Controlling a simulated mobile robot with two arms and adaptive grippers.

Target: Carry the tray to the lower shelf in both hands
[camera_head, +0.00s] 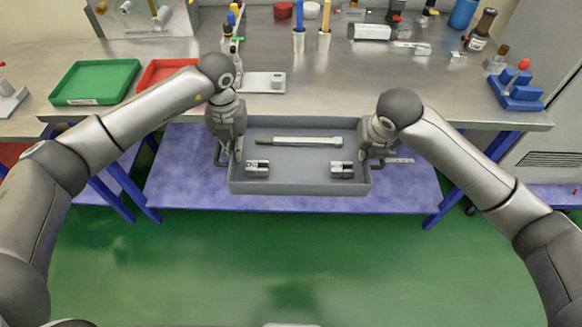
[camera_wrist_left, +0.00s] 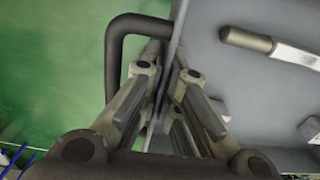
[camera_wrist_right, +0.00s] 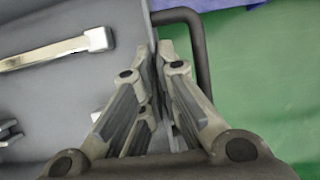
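The grey tray (camera_head: 300,188) is level in front of the bench's front edge and overlaps the blue lower shelf (camera_head: 185,185) in the head view. I cannot tell whether it touches the shelf. It holds a long metal bar (camera_head: 300,141) and two small metal blocks, left (camera_head: 257,168) and right (camera_head: 342,170). My left gripper (camera_head: 232,152) is shut on the tray's left wall, its fingers (camera_wrist_left: 165,75) on either side beside the dark handle (camera_wrist_left: 112,50). My right gripper (camera_head: 369,152) is shut on the right wall, its fingers (camera_wrist_right: 160,70) beside the other handle (camera_wrist_right: 203,50).
The steel bench top (camera_head: 330,85) lies behind the tray, with a green tray (camera_head: 95,82), a red tray (camera_head: 165,72), screwdrivers and a blue block stand (camera_head: 518,90). Blue legs (camera_head: 440,205) flank the shelf. The green floor (camera_head: 290,260) in front is clear.

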